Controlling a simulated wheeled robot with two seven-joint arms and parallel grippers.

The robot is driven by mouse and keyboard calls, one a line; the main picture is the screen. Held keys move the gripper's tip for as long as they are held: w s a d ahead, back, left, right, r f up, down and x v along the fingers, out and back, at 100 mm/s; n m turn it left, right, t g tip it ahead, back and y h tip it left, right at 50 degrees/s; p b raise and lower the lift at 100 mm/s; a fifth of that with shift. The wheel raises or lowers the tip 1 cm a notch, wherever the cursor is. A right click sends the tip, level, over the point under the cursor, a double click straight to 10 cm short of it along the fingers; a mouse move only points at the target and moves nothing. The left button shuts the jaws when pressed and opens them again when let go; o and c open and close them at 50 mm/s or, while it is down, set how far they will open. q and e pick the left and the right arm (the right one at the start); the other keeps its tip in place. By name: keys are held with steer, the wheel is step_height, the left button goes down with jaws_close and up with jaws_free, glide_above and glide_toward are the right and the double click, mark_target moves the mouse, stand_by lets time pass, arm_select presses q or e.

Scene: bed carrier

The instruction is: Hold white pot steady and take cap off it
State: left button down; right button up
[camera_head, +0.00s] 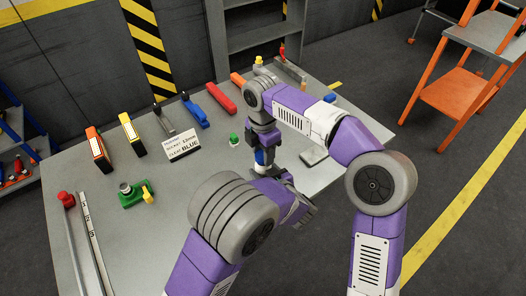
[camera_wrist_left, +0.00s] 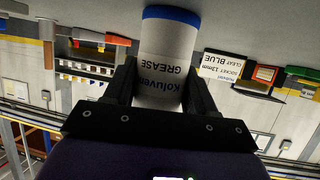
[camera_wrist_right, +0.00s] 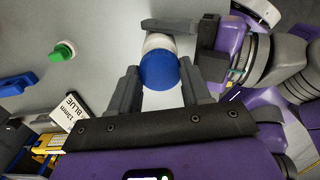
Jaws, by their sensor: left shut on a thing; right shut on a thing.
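The white pot (camera_wrist_left: 166,50) with black lettering, "Koluver GREASE", stands between the fingers of my left gripper (camera_wrist_left: 163,82), which is shut on its side. My right gripper (camera_wrist_right: 158,88) comes from above and is shut on the blue cap (camera_wrist_right: 158,70). The cap also shows in the head view (camera_head: 260,157), below the right fingers. White pot body shows beyond the cap in the right wrist view (camera_wrist_right: 159,42). Any gap between cap and pot is hidden. My arms cover part of the pot in the head view.
A white card (camera_head: 184,145) stands on the grey table (camera_head: 180,215). A green knob (camera_head: 233,138) is left of the pot, a flat grey block (camera_head: 313,155) right of it. Blue (camera_head: 194,112) and red (camera_head: 221,98) tools lie behind.

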steer(key=shift+r, duration=0.1)
steer(key=shift+r, duration=1.9)
arm_select(q)
steer(key=shift+c, duration=1.4)
jaws_free()
